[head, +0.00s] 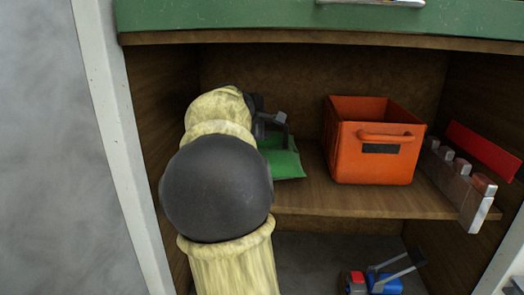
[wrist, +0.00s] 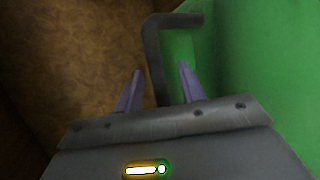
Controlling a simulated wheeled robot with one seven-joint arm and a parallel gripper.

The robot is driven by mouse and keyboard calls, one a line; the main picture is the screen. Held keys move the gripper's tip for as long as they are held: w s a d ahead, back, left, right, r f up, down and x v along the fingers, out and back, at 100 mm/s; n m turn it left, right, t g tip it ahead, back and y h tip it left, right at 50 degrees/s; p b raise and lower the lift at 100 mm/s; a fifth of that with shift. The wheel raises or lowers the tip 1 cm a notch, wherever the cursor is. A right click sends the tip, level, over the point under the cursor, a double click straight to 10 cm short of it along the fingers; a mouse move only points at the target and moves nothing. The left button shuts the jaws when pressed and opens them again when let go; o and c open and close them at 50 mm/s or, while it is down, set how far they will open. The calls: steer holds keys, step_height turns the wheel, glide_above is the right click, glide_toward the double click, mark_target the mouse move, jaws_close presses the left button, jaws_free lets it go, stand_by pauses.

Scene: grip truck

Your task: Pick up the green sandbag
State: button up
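The green sandbag (head: 286,164) lies on the wooden shelf in the head view, with its left part hidden behind my arm. In the wrist view the green sandbag (wrist: 262,75) fills the right side, close to the camera. A dark bent handle (wrist: 153,52) stands out at its left edge. My gripper (wrist: 160,82) is open, its two fingers apart, and the handle's long bar shows between them. I cannot tell whether the fingers touch it. In the head view my gripper is mostly hidden behind my arm, near the sandbag's upper left.
An orange crate (head: 345,155) stands on the shelf to the right of the sandbag. Further right are a grey metal piece (head: 459,189) and a red bar (head: 481,150). The compartment's left wall (head: 158,105) is close to my arm. A blue and red item (head: 385,283) sits below.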

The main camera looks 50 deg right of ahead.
steer(key=shift+s, duration=0.15)
steer(key=shift+c, duration=0.2)
jaws_close()
stand_by(1.2)
steer(key=shift+r, duration=0.25)
